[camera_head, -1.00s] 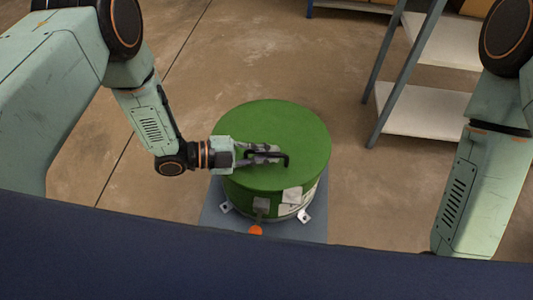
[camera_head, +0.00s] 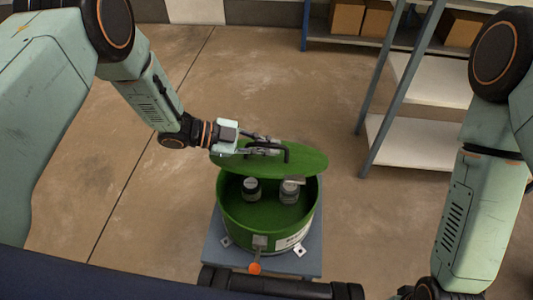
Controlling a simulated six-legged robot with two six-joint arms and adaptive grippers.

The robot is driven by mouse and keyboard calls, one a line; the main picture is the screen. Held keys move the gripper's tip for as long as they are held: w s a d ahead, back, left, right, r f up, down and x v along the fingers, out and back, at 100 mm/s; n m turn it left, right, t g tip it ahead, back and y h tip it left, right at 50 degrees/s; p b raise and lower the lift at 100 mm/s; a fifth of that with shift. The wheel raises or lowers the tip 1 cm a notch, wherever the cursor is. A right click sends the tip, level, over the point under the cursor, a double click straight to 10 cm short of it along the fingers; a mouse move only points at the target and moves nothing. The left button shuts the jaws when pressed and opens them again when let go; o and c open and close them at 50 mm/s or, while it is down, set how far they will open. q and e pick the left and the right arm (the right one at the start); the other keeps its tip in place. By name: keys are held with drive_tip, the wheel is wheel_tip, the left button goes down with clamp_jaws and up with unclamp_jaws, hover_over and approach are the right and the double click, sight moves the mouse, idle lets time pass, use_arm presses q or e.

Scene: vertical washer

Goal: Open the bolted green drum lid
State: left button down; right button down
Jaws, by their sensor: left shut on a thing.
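The green drum (camera_head: 240,212) stands on a grey-blue base plate. Its green lid (camera_head: 308,161) is raised and tilted above the drum, with a gap at the front that shows the inside. My left gripper (camera_head: 262,146) is shut on the black lid handle (camera_head: 286,152). A dark jar (camera_head: 251,190) and a lighter grey jar (camera_head: 289,192) stand inside the drum. A latch with an orange end (camera_head: 254,268) hangs at the drum's front. My right arm is at the right edge; its gripper is cut off at the bottom and its fingers cannot be seen.
The base plate (camera_head: 216,247) has metal brackets beside the drum. A shelf rack (camera_head: 400,145) with pale shelves stands at the right rear, and cardboard boxes (camera_head: 347,17) sit on a shelf behind. The floor left of the drum is clear.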

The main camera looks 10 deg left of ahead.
use_arm(q)
drive_tip(key=shift+w+r, duration=0.3)
drive_tip(key=c, duration=1.4)
unclamp_jaws()
drive_tip(key=v, duration=1.2)
